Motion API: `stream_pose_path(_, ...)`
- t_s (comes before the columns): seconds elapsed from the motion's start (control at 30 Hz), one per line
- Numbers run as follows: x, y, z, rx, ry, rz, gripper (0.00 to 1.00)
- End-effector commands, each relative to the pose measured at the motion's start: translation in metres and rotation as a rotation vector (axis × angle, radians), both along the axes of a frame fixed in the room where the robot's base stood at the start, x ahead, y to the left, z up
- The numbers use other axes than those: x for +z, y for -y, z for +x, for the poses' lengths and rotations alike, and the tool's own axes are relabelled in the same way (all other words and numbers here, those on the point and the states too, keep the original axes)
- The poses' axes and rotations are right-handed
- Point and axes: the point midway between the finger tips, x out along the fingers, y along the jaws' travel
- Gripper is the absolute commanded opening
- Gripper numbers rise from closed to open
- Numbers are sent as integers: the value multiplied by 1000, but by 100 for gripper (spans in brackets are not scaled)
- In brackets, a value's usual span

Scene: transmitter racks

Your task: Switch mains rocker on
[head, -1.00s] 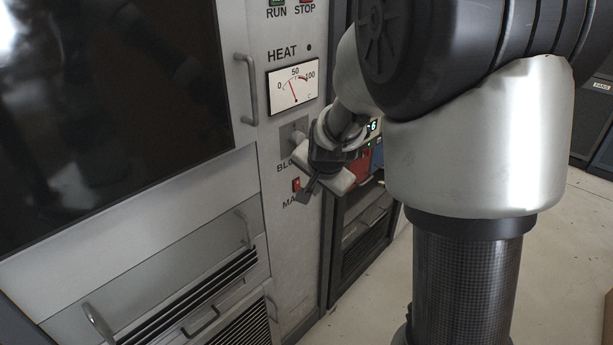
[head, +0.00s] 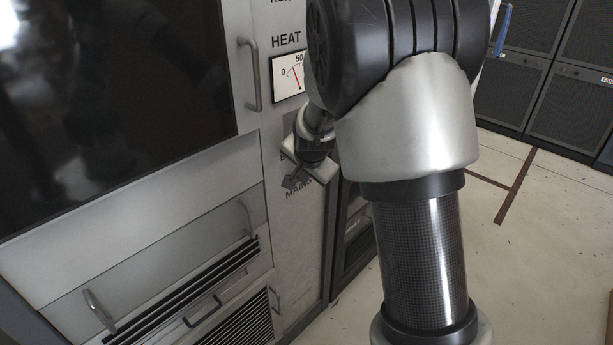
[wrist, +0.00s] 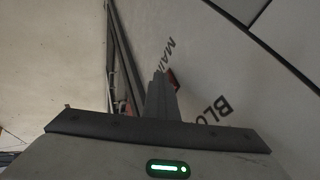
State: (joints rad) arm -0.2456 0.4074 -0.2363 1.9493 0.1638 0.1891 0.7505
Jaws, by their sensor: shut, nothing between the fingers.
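The red mains rocker (wrist: 173,79) shows in the wrist view as a small patch on the pale panel, just beside the fingertips and partly hidden by them. The MAINS lettering (wrist: 171,49) is next to it. In the head view the MAINS lettering (head: 299,193) is visible below my gripper, but the rocker is hidden behind it. My gripper (head: 289,184) is shut and empty, with its tips close to the panel. In the wrist view the closed fingers (wrist: 159,82) point at the rocker area; I cannot tell whether they touch it. The rocker's position is not readable.
The HEAT meter (head: 287,77) is above my gripper, partly hidden by my arm. The BLO lettering (wrist: 212,109) is right of the fingers. A vertical handle (head: 250,75) and a lower drawer handle (head: 98,311) stick out at left. Open floor (head: 540,220) lies right.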

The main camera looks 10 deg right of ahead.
Motion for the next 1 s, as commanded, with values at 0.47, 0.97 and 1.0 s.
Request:
stream_pose_path(0.47,11,-1,0,2,1,1,0)
stream_pose_path(0.97,17,-1,0,2,2,1,0)
stream_pose_path(1.0,17,-1,0,2,2,1,0)
